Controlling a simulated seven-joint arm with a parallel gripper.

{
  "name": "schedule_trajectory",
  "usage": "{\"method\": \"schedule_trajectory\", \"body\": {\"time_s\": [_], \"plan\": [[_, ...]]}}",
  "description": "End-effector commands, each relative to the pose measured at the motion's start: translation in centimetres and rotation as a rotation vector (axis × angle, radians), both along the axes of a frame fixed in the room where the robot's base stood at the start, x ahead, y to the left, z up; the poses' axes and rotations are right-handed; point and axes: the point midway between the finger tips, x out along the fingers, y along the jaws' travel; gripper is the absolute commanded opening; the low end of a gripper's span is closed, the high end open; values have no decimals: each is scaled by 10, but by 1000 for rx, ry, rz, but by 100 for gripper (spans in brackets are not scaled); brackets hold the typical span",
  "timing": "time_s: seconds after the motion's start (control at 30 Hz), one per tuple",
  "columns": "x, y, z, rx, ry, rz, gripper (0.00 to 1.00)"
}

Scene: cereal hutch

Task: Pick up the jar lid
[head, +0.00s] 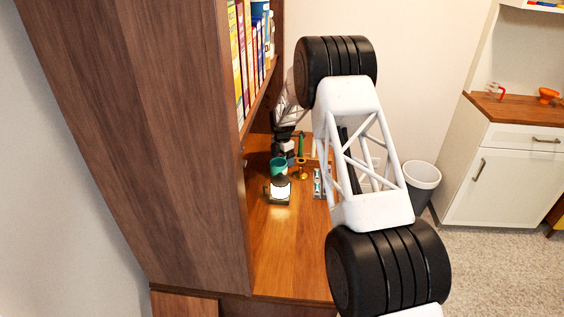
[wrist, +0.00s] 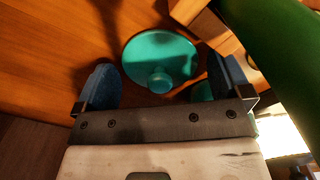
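The jar lid (wrist: 148,48) is a round teal disc with a small knob, seen in the wrist view on the wooden surface. My gripper (wrist: 161,66) is open, with one dark blue finger on each side of the lid's near part and the knob between them. I cannot tell whether either finger touches the lid. In the head view my gripper (head: 284,151) is small, low inside the hutch, just behind a teal jar (head: 278,164). I cannot make out the lid in the head view.
A lit lantern (head: 278,190) stands in front of the jar, with a brass candlestick (head: 301,170) to the right. A large green object (wrist: 285,45) fills the wrist view's upper right. Boxes (head: 242,60) fill the shelf above. The counter's front (head: 285,260) is clear.

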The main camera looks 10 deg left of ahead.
Motion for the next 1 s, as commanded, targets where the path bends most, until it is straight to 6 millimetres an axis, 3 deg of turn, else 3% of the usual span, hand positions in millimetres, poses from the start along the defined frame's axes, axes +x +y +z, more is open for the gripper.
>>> {"method": "schedule_trajectory", "body": {"time_s": [0.03, 0.23, 0.27, 0.67, 1.0], "plan": [[0, 0, 0, 0, 0, 0, 88], [0, 0, 0, 0, 0, 0, 57], [0, 0, 0, 0, 0, 0, 56], [0, 0, 8, 0, -1, 0, 55], [0, 0, 49, 1, -2, 0, 55]]}}
